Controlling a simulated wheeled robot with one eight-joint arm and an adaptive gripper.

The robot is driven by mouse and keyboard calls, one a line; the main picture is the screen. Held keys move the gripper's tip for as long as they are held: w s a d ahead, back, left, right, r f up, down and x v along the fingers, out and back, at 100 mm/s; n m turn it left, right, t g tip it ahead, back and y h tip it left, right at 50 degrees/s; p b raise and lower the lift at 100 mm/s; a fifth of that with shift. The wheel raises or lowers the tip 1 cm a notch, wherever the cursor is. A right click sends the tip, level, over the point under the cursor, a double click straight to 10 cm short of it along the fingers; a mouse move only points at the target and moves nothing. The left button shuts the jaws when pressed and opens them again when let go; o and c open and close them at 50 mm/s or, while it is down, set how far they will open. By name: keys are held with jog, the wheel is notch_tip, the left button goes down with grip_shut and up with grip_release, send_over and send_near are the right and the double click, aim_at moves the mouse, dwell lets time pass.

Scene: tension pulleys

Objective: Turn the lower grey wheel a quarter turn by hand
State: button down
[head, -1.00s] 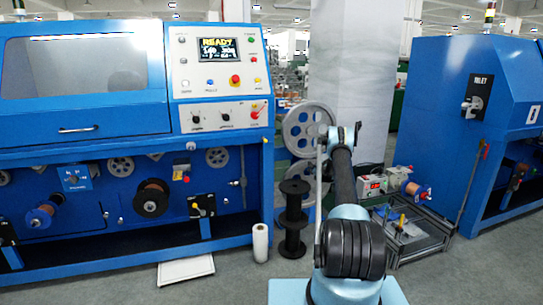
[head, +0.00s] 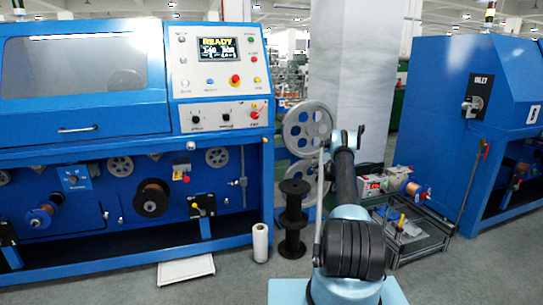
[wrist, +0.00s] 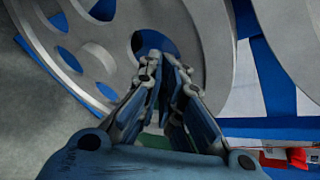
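In the head view the upper grey wheel (head: 308,124), a spoked disc with round holes, stands upright beside the pillar. The lower grey wheel (head: 303,172) shows only in part below it, behind my arm. In the wrist view a large grey wheel with holes (wrist: 196,30) fills the upper left, close to the fingers; which of the two it is I cannot tell. My gripper (wrist: 165,64) has its fingertips close together over a hole near this wheel's rim. Whether they touch or grip it is unclear. My gripper's fingertips are hidden in the head view.
A blue machine (head: 85,120) with a READY screen stands at left, and another blue machine (head: 475,130) at right. A black spool stand (head: 292,220) and a white roll (head: 260,241) stand on the floor. A low frame (head: 412,232) stands right of my arm.

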jog(key=shift+w+d, duration=0.25)
jog(key=shift+d, duration=0.45)
jog(key=shift+w+d, duration=0.2)
jog(key=shift+d, duration=0.55)
jog(key=shift+w+d, duration=0.25)
jog(key=shift+d, duration=0.45)
jog(key=shift+d, duration=0.1)
jog(key=shift+s+d, duration=0.3)
jog(key=shift+s, duration=0.65)
jog(key=shift+s+d, duration=0.25)
jog(key=shift+s, duration=0.7)
jog(key=shift+s+d, duration=0.3)
jog(key=shift+s, duration=0.65)
